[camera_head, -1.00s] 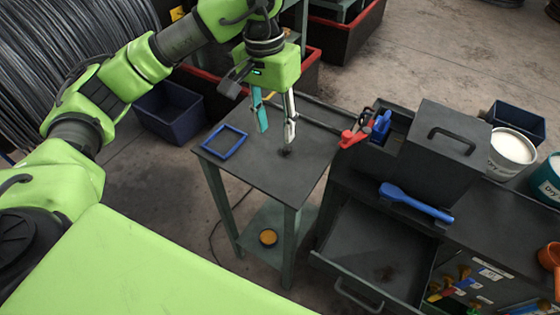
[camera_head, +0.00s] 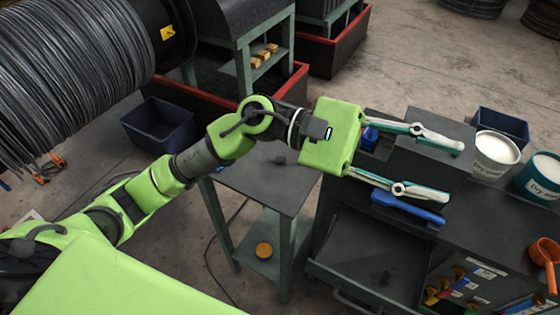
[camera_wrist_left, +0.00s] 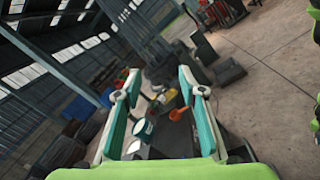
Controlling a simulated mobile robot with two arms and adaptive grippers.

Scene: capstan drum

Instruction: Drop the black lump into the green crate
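A small dark patch (camera_head: 281,160) lies on the small grey table; I cannot tell whether it is the black lump or a stain. I see no green crate in either view. My left gripper (camera_head: 455,173) is open and empty, with its two fingers spread wide above the black toolbox, to the right of the small table. It also shows open in the left wrist view (camera_wrist_left: 157,78), with nothing between its fingers.
The black toolbox (camera_head: 433,165) stands on a dark cabinet, with a blue-handled tool (camera_head: 407,208) in front. White (camera_head: 495,155) and teal (camera_head: 541,177) buckets stand to the right. A dark blue bin (camera_head: 160,127) is on the floor at left. An orange scoop (camera_head: 545,253) is at far right.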

